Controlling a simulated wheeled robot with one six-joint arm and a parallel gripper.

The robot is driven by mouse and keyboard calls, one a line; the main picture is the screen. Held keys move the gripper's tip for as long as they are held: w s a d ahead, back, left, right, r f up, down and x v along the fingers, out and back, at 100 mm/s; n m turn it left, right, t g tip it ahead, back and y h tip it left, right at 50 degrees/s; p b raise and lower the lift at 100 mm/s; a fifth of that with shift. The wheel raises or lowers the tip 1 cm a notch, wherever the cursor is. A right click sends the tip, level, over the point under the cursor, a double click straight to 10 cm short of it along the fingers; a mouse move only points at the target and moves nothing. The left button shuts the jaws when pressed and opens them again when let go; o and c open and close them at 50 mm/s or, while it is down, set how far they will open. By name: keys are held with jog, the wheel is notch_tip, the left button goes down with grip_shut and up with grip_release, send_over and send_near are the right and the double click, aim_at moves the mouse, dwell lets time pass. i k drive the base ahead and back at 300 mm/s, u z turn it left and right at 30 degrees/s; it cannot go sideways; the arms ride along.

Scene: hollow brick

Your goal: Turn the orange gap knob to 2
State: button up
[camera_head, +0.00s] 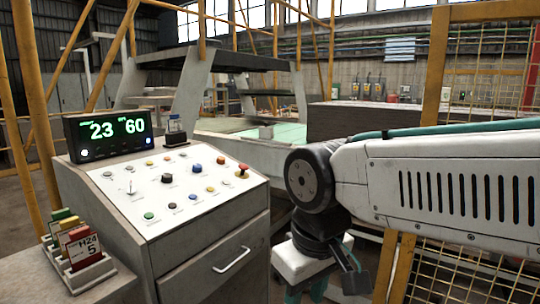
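A sloped white control panel (141,197) stands at left centre with several small knobs and buttons. A small orange knob (220,160) sits near its upper right, and another orange-yellow one (210,189) lies lower. I cannot read the labels or the pointer positions, so I cannot tell which is the gap knob or its setting. My arm comes in from the right. Its end, with my gripper (335,272), hangs right of the panel cabinet, apart from the knobs. Its fingers are too unclear to tell open from shut.
A black display (107,134) reading 23 and 60 stands behind the panel. A red mushroom button (243,168) stands up at the panel's right edge. A card rack (78,268) sits at lower left. The cabinet has a drawer handle (231,259). Yellow mesh fencing (485,75) is at right.

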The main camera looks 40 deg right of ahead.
aim_at(221, 160)
jog(key=z, duration=0.15)
jog(key=i, duration=1.2)
jog(key=z, duration=0.25)
